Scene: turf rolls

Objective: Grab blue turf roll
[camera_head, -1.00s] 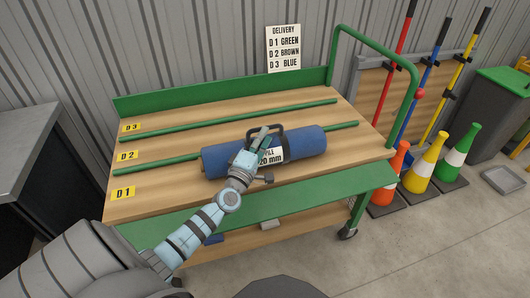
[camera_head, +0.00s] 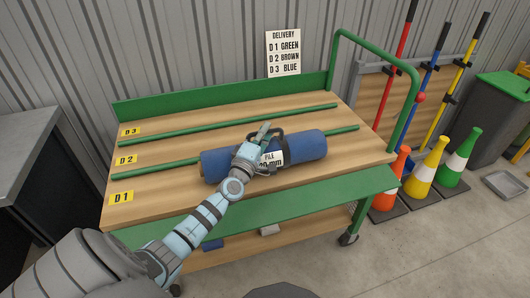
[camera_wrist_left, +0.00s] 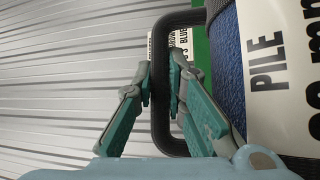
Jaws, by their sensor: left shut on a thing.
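The blue turf roll (camera_head: 308,146) lies sideways over the cart's wooden top, by the green rail next to the D1 strip, with a white "PILE" label (camera_head: 273,158) and a black carry handle (camera_head: 282,134). I cannot tell whether it touches the top. My left gripper (camera_head: 263,133) reaches over the roll from the front and is shut on the handle. In the left wrist view the fingers (camera_wrist_left: 161,88) close around the black handle bar (camera_wrist_left: 158,125), with the blue roll (camera_wrist_left: 227,60) at the right. My right gripper is not in view.
The cart top (camera_head: 180,185) has green rails and yellow tags D1 (camera_head: 121,197), D2 and D3. A delivery sign (camera_head: 283,50) reads D3 blue. A green push handle (camera_head: 410,110) rises at the right. Cones (camera_head: 427,165) stand beyond it, and a dark cabinet stands left.

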